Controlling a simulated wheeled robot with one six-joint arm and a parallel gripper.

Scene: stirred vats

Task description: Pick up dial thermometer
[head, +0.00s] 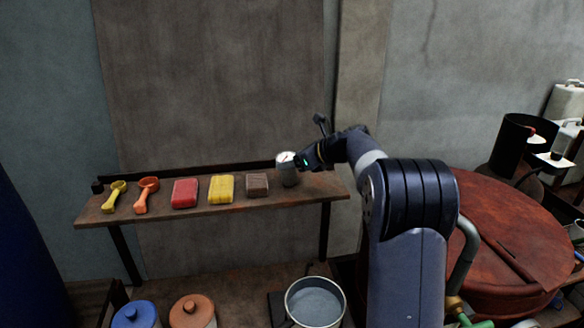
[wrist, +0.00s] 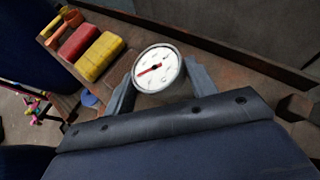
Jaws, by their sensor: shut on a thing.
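The dial thermometer (head: 285,158) has a round white face with a metal rim, and stands at the right end of the shelf in the head view. In the wrist view the dial thermometer (wrist: 157,69) faces the camera, with a red needle and black marks. My gripper (head: 299,161) reaches it from the right. In the wrist view the two fingers of my gripper (wrist: 158,88) sit on either side of the dial, shut on it. The thermometer's stem is hidden. I cannot tell whether it is clear of the shelf.
The wooden shelf (head: 158,213) also holds a yellow scoop (head: 115,195), an orange scoop (head: 144,193), a red block (head: 185,193), a yellow block (head: 221,188) and a brown block (head: 257,185). A large reddish vat lid (head: 505,240) stands at the right.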

